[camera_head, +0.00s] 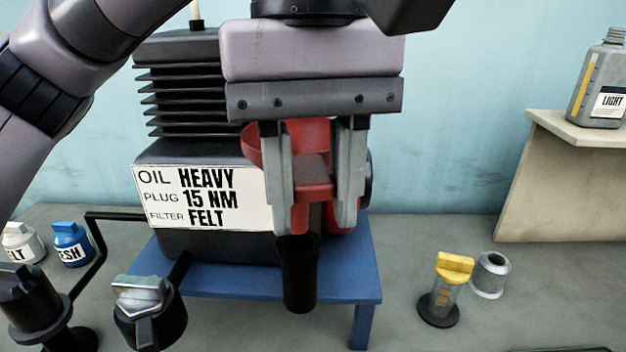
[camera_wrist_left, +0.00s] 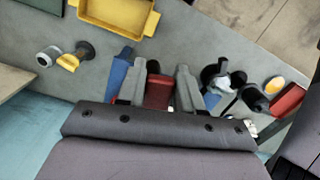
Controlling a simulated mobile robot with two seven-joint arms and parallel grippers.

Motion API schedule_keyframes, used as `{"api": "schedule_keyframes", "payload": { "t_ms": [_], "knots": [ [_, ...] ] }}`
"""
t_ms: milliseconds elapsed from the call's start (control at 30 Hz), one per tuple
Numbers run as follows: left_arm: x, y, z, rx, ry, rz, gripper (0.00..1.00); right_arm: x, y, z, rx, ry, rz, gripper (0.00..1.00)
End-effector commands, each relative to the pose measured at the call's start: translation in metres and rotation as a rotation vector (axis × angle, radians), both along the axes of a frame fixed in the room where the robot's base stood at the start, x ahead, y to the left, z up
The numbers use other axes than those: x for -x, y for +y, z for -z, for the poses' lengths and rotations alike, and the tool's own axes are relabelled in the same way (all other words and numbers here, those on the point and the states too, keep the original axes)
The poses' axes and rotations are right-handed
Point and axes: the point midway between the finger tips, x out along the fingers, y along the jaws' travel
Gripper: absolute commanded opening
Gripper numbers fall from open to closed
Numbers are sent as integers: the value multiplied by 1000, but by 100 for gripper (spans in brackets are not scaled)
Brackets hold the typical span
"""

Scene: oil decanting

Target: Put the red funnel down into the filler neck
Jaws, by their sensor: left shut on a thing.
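My left gripper (camera_head: 316,222) is shut on a red block-like part of the red funnel (camera_head: 262,148), in front of the engine. The funnel's bowl shows behind and left of the fingers. In the left wrist view the red part (camera_wrist_left: 158,92) sits between the fingertips (camera_wrist_left: 162,68). A black upright tube with a wider collar (camera_head: 299,275), apparently the filler neck, stands just below the fingers. A dark narrow piece shows between the funnel and this collar. I cannot tell whether the spout is inside it. My right gripper is not in view.
The finned engine (camera_head: 200,185) with an oil label stands on a blue stand (camera_head: 340,284). A silver-topped black cap (camera_head: 150,305) and small bottles (camera_head: 72,243) are left. A yellow-topped part (camera_head: 445,290) and grey ring (camera_head: 490,275) are right. A yellow tray (camera_wrist_left: 116,15) lies farther off.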

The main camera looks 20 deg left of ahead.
Motion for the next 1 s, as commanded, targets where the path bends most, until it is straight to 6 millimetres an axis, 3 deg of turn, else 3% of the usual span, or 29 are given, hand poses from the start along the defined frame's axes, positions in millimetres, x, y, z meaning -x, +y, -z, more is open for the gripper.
{"api": "schedule_keyframes", "payload": {
  "t_ms": [367,1000],
  "knots": [
    [0,0,6,-1,0,0,0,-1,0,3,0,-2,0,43],
    [0,0,58,-1,0,0,0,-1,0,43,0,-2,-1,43]
  ]
}}
